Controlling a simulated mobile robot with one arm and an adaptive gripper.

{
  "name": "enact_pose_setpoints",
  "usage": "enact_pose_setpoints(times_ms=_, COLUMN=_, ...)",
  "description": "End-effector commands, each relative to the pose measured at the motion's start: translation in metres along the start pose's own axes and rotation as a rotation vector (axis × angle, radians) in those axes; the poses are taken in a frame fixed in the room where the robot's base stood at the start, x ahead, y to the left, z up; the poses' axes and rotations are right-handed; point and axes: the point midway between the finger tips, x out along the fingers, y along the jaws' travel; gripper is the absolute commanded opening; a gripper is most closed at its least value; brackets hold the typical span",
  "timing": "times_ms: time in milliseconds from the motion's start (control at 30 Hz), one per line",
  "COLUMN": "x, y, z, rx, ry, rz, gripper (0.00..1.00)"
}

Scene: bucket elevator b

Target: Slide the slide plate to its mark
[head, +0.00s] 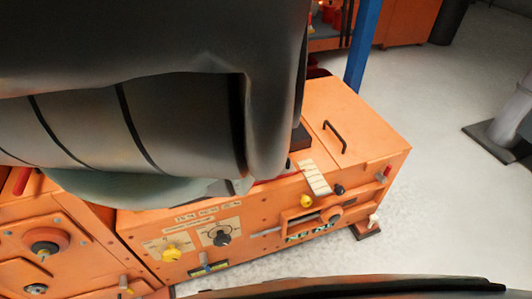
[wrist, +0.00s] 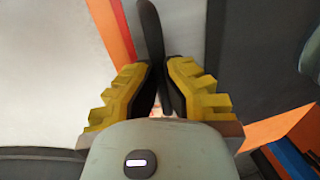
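No part is clearly readable as the slide plate. A horizontal guide with a grey rod and an orange knob (head: 335,214) sits on the right of the orange cabinet's front in the head view. A pale strip with dark lines (head: 315,178) lies at the cabinet's upper front edge; I cannot tell if it is the mark. My gripper (wrist: 161,68) has yellow stepped fingers with tips close together in the wrist view. A long dark bar (wrist: 149,28) shows between and beyond the tips; I cannot tell if they touch it. The gripper is not discernible in the head view.
The orange cabinet (head: 375,145) has a black top handle (head: 334,136), a yellow knob (head: 171,254) and a black knob (head: 221,239). A large dark form covers the upper left. A blue post (head: 363,45) stands behind. Pale floor (head: 440,170) is open on the right.

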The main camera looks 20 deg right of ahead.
Motion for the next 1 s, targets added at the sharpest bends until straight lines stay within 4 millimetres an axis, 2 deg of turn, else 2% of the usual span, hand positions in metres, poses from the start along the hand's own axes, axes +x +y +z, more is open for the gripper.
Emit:
enact_pose_setpoints(times_ms=167, x=0.003, y=0.004, z=0.0, rx=0.002, ry=-0.003, rz=0.008, gripper=0.0)
enact_pose_setpoints(times_ms=200, x=0.003, y=0.004, z=0.0, rx=0.002, ry=-0.003, rz=0.008, gripper=0.09)
enact_pose_setpoints(times_ms=567, x=0.002, y=0.003, z=0.0, rx=0.001, ry=-0.002, rz=0.005, gripper=0.44)
enact_pose_setpoints(times_ms=833, x=0.003, y=0.001, z=0.0, rx=0.001, ry=-0.001, rz=0.003, gripper=0.44)
enact_pose_setpoints(times_ms=1000, x=0.009, y=-0.01, z=0.0, rx=-0.002, ry=0.0, rz=-0.002, gripper=0.44)
